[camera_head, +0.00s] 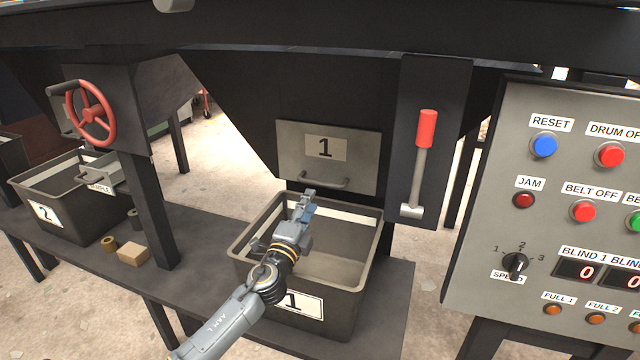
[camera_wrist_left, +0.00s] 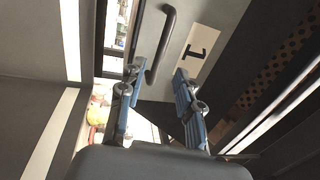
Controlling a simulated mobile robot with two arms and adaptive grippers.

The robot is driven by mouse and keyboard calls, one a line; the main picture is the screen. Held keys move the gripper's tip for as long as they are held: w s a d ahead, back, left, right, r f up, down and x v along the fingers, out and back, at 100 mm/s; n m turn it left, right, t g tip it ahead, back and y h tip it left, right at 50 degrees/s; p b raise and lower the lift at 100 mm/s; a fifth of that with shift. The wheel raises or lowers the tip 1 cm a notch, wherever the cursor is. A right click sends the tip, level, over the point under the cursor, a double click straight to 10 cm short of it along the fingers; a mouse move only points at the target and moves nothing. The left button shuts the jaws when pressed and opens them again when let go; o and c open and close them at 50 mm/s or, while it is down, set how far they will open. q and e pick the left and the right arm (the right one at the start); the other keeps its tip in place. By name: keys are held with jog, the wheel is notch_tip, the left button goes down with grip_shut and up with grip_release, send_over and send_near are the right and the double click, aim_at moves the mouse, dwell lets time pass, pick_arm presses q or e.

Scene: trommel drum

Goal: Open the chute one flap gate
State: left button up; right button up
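The chute one flap gate (camera_head: 292,155) is a grey plate marked 1 that hangs flat across the chute mouth. Its bar handle (camera_head: 325,181) runs along the lower edge. My left gripper (camera_head: 308,194) is just below and in front of the handle, above the bin. In the left wrist view my left gripper (camera_wrist_left: 158,85) is open and empty, its blue fingers pointing at the gate (camera_wrist_left: 222,22). The handle (camera_wrist_left: 162,45) lies just beyond the left fingertip there, not between the fingers. My right gripper is in neither view.
Bin 1 (camera_head: 362,291) stands under the chute on a dark bench (camera_head: 392,325). A red-handled lever (camera_head: 425,130) is right of the gate, with a control panel (camera_head: 470,245) farther right. A red handwheel (camera_head: 91,113) and bin 2 (camera_head: 75,221) are at left.

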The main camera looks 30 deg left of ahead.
aim_at(319, 184)
pick_arm(q)
jog(key=shift+b+x, duration=0.3)
jog(key=shift+x, duration=3.75)
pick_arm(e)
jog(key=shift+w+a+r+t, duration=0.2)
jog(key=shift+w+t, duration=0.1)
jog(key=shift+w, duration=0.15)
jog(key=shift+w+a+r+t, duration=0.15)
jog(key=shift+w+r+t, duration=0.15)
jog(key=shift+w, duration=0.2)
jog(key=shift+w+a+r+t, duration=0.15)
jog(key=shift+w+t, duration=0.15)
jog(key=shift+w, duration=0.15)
pick_arm(q)
grip_shut()
